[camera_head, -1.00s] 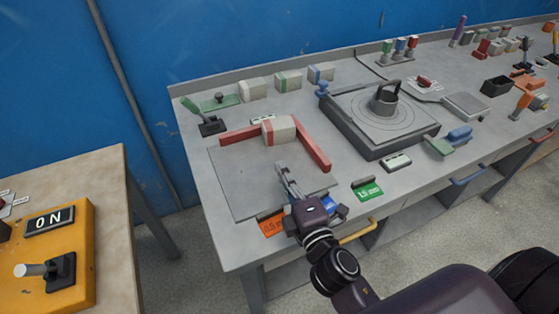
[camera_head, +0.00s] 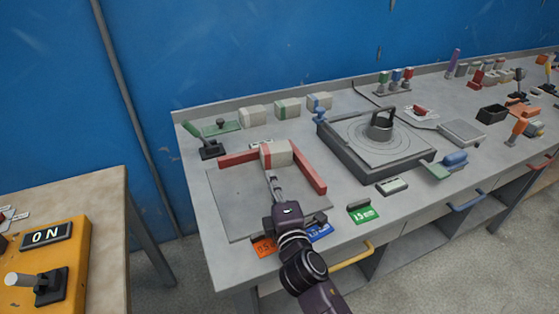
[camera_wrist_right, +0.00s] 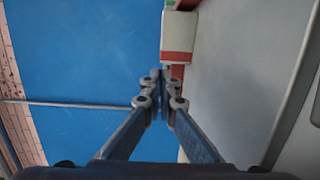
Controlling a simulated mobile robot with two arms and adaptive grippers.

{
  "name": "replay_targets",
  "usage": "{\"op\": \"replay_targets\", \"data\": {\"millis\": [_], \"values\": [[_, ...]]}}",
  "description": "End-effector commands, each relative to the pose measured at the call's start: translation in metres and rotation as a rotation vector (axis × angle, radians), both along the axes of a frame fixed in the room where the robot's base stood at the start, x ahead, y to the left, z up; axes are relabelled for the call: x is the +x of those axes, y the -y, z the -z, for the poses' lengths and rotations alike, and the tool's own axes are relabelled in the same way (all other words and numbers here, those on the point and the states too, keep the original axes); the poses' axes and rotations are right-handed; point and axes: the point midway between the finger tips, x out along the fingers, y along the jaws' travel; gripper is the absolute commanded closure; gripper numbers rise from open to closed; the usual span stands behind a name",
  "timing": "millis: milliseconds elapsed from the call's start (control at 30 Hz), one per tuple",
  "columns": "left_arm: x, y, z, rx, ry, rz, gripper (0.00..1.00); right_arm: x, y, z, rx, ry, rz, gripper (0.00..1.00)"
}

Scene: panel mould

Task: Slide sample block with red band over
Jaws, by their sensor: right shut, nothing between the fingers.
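The sample block with the red band (camera_head: 281,152) is pale, with red on its left part. It sits at the back of a grey plate (camera_head: 235,203), in the corner of two red bars, a left one (camera_head: 237,158) and a right one (camera_head: 309,174). My right gripper (camera_head: 271,177) is shut and empty, its tips pointing at the block's near side. The wrist view shows the closed fingers (camera_wrist_right: 160,76) just short of the block (camera_wrist_right: 179,33). I cannot tell whether they touch it. My left gripper is out of view.
Several other pale blocks, one green-banded (camera_head: 288,108) and one blue-banded (camera_head: 320,102), stand along the back edge. A dark-framed round turntable unit (camera_head: 372,150) is to the right. Orange (camera_head: 264,247), blue (camera_head: 319,232) and green (camera_head: 363,213) labels lie at the front edge.

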Motion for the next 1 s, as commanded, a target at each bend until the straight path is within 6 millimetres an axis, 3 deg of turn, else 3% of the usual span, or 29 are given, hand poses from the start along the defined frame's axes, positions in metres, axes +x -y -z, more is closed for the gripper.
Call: {"op": "replay_targets", "data": {"millis": [200, 400, 1000], "values": [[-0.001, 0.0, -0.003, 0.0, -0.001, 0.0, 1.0, 0.042, -0.007, -0.001, 0.001, 0.001, 0.001, 1.0], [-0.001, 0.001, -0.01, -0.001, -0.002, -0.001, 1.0, 0.065, 0.011, -0.001, -0.002, -0.001, 0.002, 1.0], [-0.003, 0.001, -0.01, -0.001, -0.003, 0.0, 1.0, 0.079, 0.022, 0.0, -0.001, 0.0, 0.002, 1.0]]}}
